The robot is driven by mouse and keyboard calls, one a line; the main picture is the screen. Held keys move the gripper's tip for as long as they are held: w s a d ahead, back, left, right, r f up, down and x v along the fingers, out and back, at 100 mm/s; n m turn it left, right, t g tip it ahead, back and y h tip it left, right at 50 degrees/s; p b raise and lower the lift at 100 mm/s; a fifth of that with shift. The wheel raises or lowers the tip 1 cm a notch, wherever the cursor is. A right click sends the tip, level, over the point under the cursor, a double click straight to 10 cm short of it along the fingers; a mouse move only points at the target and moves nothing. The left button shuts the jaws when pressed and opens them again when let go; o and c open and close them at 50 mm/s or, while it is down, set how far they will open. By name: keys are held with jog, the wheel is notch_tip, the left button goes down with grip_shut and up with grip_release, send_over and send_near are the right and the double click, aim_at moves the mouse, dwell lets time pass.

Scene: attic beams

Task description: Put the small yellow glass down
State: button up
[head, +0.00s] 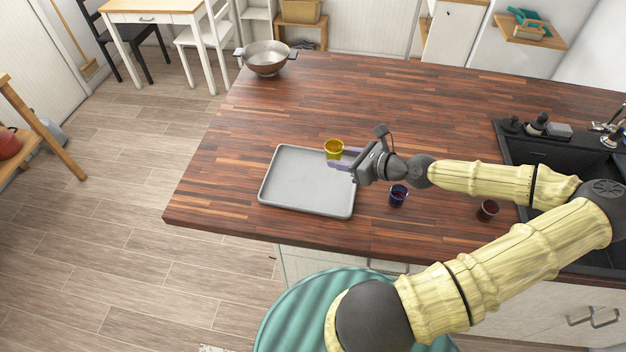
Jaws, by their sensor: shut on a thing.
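A small yellow glass (334,149) is held between the fingers of my gripper (340,159). My gripper is shut on it, reaching in from the right. In the head view the glass appears over the upper right corner of a grey tray (305,188) on the wooden counter. I cannot tell exactly how high the glass is above the tray or counter. The fingers hide part of the glass's lower side.
A dark blue glass (398,195) stands on the counter right of the tray, below my arm. A dark red glass (487,210) stands farther right, near the black sink (540,150). A metal pot (266,58) stands at the far left corner. The counter's back middle is clear.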

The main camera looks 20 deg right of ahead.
send_over(340, 187)
jog(key=shift+f, duration=3.15)
jog(key=shift+a+f+p, duration=0.1)
jog(key=shift+f+p, duration=0.3)
jog(key=shift+f, duration=1.45)
jog(key=shift+f, duration=0.25)
jog(key=o, duration=1)
jog(key=shift+s, duration=0.1)
